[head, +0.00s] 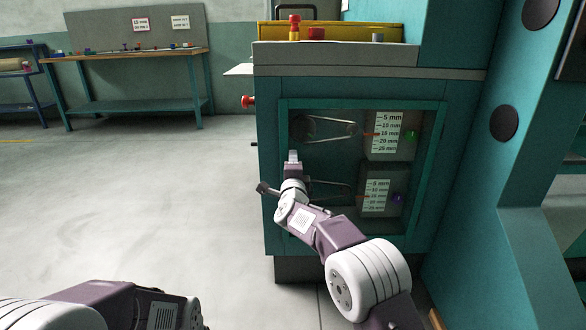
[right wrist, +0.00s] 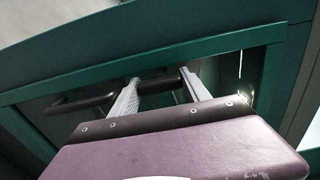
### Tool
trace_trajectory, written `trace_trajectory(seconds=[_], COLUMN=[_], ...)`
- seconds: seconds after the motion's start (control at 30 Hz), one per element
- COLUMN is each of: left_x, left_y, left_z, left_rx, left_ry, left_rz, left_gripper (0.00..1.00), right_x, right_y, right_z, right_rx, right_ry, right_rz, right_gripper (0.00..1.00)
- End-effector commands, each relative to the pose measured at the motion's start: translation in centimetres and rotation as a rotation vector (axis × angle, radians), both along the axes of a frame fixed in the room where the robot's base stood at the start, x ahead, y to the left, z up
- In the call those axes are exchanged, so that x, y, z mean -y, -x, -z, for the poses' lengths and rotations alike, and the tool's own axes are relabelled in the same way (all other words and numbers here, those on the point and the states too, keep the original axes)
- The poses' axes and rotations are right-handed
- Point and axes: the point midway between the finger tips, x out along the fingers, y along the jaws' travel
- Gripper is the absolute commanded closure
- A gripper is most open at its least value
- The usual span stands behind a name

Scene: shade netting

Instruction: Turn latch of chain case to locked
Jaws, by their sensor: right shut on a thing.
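The chain case (head: 350,108) is a teal cabinet front with a framed window, right of centre in the head view. My right gripper (head: 293,157) is at the window frame's left side, around mid-height. In the right wrist view my right gripper (right wrist: 160,76) has its two pale fingers on either side of a dark bar, which I take to be the latch (right wrist: 82,103); its bent arm reaches out to the left. The gripper is shut on it. In the head view the latch is hidden behind the gripper. My left gripper is out of view.
Behind the window are two chain loops with scale plates (head: 388,132) and (head: 376,196). A red knob (head: 248,101) sticks out of the cabinet's left side. A workbench (head: 130,55) stands far left. The floor left of the cabinet is clear.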

Motion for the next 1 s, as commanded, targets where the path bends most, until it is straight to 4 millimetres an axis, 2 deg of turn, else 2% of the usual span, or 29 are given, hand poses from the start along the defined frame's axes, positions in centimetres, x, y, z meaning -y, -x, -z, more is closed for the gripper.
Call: trace_trajectory(seconds=[0.4,0.43,0.5,0.83,1.0], left_x=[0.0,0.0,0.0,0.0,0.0], left_y=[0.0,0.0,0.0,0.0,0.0], left_z=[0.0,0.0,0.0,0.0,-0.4], left_rx=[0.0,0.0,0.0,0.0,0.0], left_ry=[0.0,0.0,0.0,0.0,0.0], left_rz=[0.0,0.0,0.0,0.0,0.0], left_gripper=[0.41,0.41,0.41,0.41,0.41], right_x=[0.0,0.0,0.0,0.0,-0.1], right_y=[0.0,0.0,0.0,0.1,1.6], right_z=[0.0,0.0,0.0,0.0,-0.1], right_rx=[-0.001,-0.001,-0.001,-0.001,-0.002], right_ry=[-0.012,-0.011,-0.01,-0.008,-0.006], right_rz=[0.001,0.001,0.001,0.0,0.0], right_gripper=[0.86,0.37,0.24,0.24,0.24])
